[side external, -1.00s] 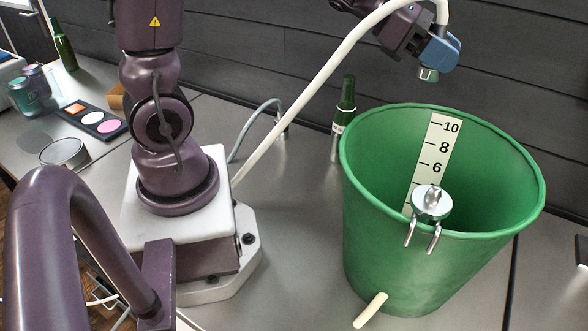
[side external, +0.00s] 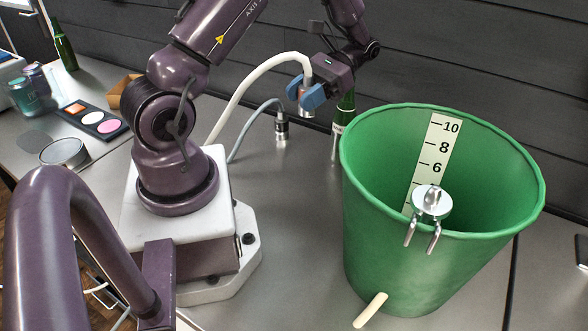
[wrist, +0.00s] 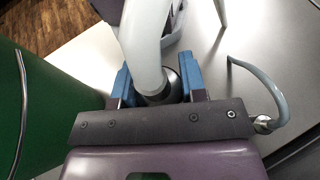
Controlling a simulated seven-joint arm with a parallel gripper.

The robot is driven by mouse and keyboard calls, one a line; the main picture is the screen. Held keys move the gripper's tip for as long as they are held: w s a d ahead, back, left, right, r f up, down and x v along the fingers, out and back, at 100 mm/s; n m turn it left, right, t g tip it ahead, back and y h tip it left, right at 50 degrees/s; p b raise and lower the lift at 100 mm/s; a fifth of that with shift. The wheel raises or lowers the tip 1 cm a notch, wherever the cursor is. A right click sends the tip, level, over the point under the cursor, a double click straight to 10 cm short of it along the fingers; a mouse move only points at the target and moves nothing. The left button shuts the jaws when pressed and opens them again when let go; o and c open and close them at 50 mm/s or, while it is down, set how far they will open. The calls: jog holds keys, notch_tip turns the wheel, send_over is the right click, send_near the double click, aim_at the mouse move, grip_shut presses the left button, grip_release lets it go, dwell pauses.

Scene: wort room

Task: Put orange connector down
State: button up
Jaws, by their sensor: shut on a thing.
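My gripper (side external: 304,94) has blue fingers shut on a connector (side external: 307,109) at the end of the thick white hose (side external: 258,74). The connector hangs in the air above the table, left of the green bottle; its lower part looks metallic with a faint orange tint. In the wrist view my gripper (wrist: 160,84) has a blue finger on each side of the connector (wrist: 173,84), and the white hose (wrist: 146,40) runs up out of it. Most of the connector is hidden by the fingers and hose.
A second metal connector (side external: 281,128) on a thin grey hose (side external: 250,125) stands on the table below left of my gripper. A green bottle (side external: 346,108) stands close on the right, with the large green bucket (side external: 400,255) beyond.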

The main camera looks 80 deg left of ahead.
jog(key=s+a+f+m+t+y, duration=0.35)
jog(key=a+m+y, duration=0.25)
jog(key=m+y, duration=0.85)
jog(key=shift+w+d+f+m+t+y, duration=0.1)
jog(key=shift+w+f+m+t+y, duration=0.45)
jog(key=shift+f+m+t, duration=1.5)
jog(key=shift+w+d+f+m+t+y, duration=0.15)
jog(key=shift+w+f+m+t+y, duration=0.5)
jog(key=shift+f+t, duration=1.55)
jog(key=shift+w+d+f+m+t+y, duration=0.15)
jog(key=shift+f+m+t+y, duration=0.5)
jog(key=shift+f+m+t, duration=1.6)
jog(key=shift+f+n+g, duration=0.4)
jog(key=shift+f+g, duration=0.3)
jog(key=shift+g, duration=0.35)
jog(key=shift+f, duration=0.15)
jog(key=o, duration=1)
